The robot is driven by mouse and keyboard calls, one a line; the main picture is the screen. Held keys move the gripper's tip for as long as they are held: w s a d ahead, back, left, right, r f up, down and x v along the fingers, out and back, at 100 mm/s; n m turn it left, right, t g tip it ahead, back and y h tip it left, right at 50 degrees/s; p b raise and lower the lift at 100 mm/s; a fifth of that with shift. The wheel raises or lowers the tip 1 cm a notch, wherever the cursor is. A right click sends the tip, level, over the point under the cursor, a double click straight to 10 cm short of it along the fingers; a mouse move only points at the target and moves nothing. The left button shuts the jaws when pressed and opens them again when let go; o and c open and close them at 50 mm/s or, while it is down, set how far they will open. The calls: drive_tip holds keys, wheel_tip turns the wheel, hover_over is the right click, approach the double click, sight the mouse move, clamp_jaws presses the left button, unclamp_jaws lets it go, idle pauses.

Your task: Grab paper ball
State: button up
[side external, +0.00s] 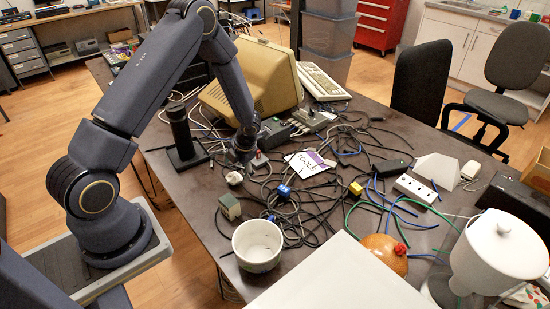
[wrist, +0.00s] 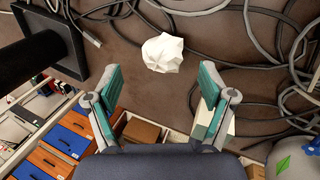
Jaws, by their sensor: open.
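The paper ball (wrist: 162,52) is white and crumpled and lies on the brown table. In the wrist view it is just beyond the fingertips, roughly centred between them and clear of both. In the side external view it is a small white lump (side external: 234,178) just below and to the left of my gripper (side external: 245,152). In the wrist view my gripper (wrist: 160,78) has its two teal-padded fingers spread wide, with nothing between the tips. The fingers look small and dark in the side external view.
A black stand (side external: 182,140) is close to the left of the gripper. Grey and black cables (side external: 320,195) cover much of the table around the ball. A grey-green block (side external: 229,207) and a white bowl (side external: 258,244) are nearer the front. A beige monitor (side external: 255,75) stands behind.

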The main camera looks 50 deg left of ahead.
sight(235, 175)
drive_tip(key=x, duration=0.4)
drive_tip(key=shift+s+f, duration=0.25)
drive_tip(key=shift+f, duration=0.1)
drive_tip(key=shift+d, duration=0.1)
drive_tip(key=shift+c, duration=0.3)
drive_tip(key=c, duration=0.7)
